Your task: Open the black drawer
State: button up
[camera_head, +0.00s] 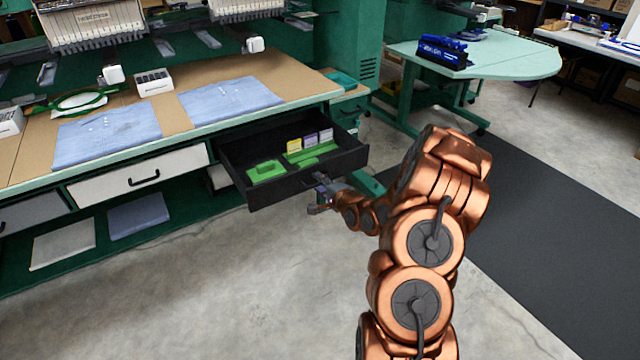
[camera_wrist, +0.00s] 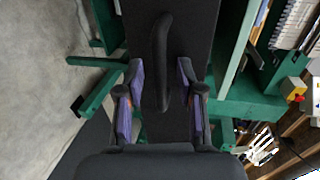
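The black drawer (camera_head: 232,182) is pulled out from under the green-framed workbench and stands open, its inside showing in the head view. Its dark front also shows in the wrist view (camera_wrist: 135,20). The curved black handle (camera_wrist: 160,45) runs lengthwise between my fingertips in the wrist view. My gripper (camera_wrist: 160,75) has its two purple-padded fingers apart, one on each side of the handle, with visible gaps. In the head view my gripper (camera_head: 318,205) is at the drawer front, and the handle is hard to make out there.
Green pieces (camera_head: 267,171) and small colored cards (camera_head: 309,142) lie in the drawer. A white drawer (camera_head: 110,183) is shut to the left. Folded blue cloths (camera_head: 230,98) lie on the workbench. A green table (camera_head: 500,62) stands at the back right. The floor in front is clear.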

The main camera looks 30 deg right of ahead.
jog(key=v, duration=0.7)
jog(key=shift+s, duration=0.2)
dwell(0.4)
jog(key=s+a+n+g, duration=0.7)
jog(key=a+n+g, duration=0.2)
jog(key=a+n, duration=0.1)
jog(key=s+a+r+n+g, duration=0.3)
jog(key=s+a+r, duration=0.15)
jog(key=s, duration=0.65)
jog(key=s+a+r+n+g, duration=0.25)
jog(key=s+a+r, duration=0.2)
jog(key=s, duration=0.55)
jog(key=s+a+r+n+g, duration=0.35)
jog(key=s+a, duration=0.25)
jog(key=s, duration=0.5)
notch_tip(320, 180, up, 20)
jog(key=m+p, duration=0.1)
jog(key=p, duration=1.6)
jog(key=shift+w+f+t, duration=0.2)
jog(key=shift+f+t, duration=0.05)
jog(key=shift+t, duration=0.05)
